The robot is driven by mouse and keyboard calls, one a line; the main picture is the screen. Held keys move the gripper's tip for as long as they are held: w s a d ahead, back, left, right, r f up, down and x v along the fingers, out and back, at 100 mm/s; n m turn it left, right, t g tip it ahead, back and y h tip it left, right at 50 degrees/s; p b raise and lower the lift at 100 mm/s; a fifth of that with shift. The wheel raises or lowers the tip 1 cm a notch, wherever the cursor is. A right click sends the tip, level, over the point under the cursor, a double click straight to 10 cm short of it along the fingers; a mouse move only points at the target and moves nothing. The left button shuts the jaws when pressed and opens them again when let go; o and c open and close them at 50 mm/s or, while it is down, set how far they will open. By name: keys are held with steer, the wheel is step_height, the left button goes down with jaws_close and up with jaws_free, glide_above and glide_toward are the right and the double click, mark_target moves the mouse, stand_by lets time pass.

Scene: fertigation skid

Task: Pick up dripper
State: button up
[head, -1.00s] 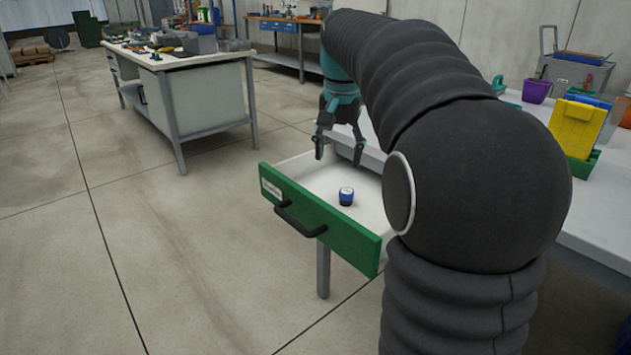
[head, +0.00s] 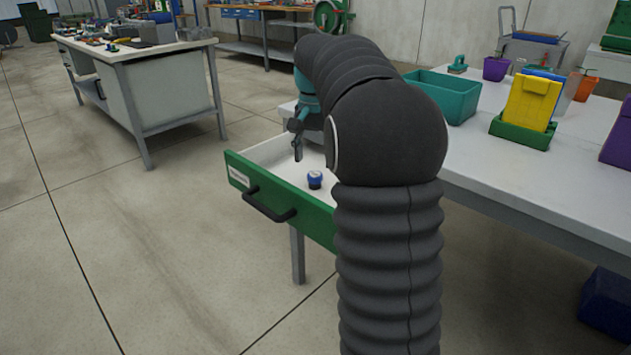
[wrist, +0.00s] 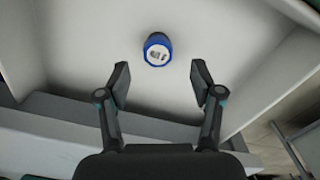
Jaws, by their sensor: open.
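The dripper (head: 314,180) is a small blue and black round piece with a pale top. It sits on the white floor of an open drawer with a green front (head: 275,205) and a black handle. In the wrist view the dripper (wrist: 157,49) lies beyond my fingertips, roughly centred between them and apart from both. My gripper (wrist: 160,84) is open and empty. In the head view my gripper (head: 297,143) hangs over the drawer, up and to the left of the dripper. My arm hides the drawer's right part.
The drawer belongs to a white-topped bench (head: 520,170). On it stand a teal bin (head: 443,98), a yellow holder (head: 531,103) in a green tray, and purple pots. Another workbench (head: 150,75) stands at the back left. The floor left of the drawer is clear.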

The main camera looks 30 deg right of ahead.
mark_target(315, 174)
steer(key=shift+s+f+b, duration=0.15)
steer(key=shift+f+b, duration=0.2)
steer(key=shift+f, duration=2.4)
steer(key=c, duration=0.9)
